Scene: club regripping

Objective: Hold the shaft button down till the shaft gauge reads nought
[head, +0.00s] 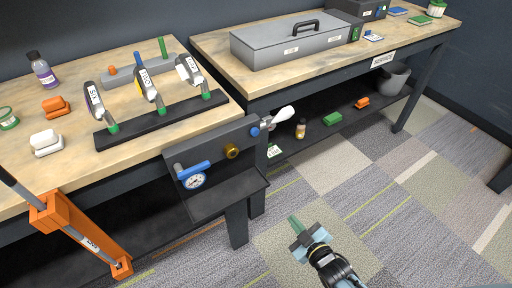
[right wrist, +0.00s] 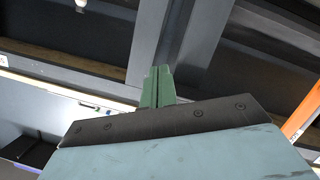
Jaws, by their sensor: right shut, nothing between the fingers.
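A dark fixture (head: 215,150) is fixed to the front of the left bench. It carries a round white gauge (head: 193,181) under a blue lever (head: 193,168), and a round brass part (head: 231,152) that looks like a button. I cannot read the gauge or tell whether it is the shaft gauge. My right gripper (head: 296,224) is below and right of the fixture, over the carpet, apart from everything. Its green fingers are shut with nothing between them, also in the right wrist view (right wrist: 158,85). My left gripper is out of view.
A blue knob (head: 255,132) and a white-ended clamp (head: 280,118) sit at the fixture's right end. A dark shelf (head: 225,197) juts out below it. An orange frame (head: 85,240) leans at the left. A rack (head: 160,118) holds labelled club heads.

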